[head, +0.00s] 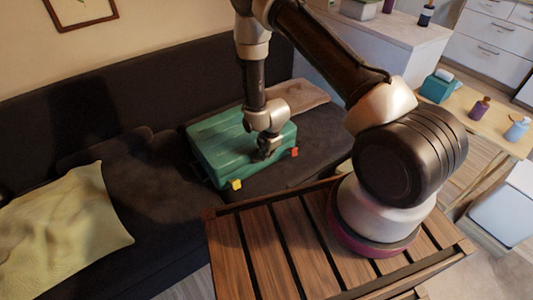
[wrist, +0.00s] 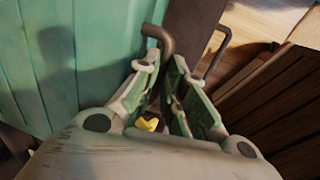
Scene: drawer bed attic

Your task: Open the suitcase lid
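The teal-green suitcase (head: 222,146) lies flat on the dark sofa with its lid down. A yellow piece (head: 236,184) and a red piece (head: 294,152) show on its front side. My gripper (head: 266,150) points down at the front edge, between these pieces. In the wrist view, the suitcase (wrist: 85,60) fills the upper left, and a dark bent handle (wrist: 157,36) shows at my fingertips (wrist: 166,66). The fingers are apart, with part of the handle seemingly between them; contact is unclear. A yellow piece (wrist: 147,124) shows between the fingers, lower down.
A slatted wooden table (head: 260,250) stands in front of the sofa, close to the suitcase. A yellow-green blanket (head: 65,230) lies on the sofa at left, and a brown cushion (head: 300,97) lies behind the suitcase. A side table (head: 480,125) with small items stands at right.

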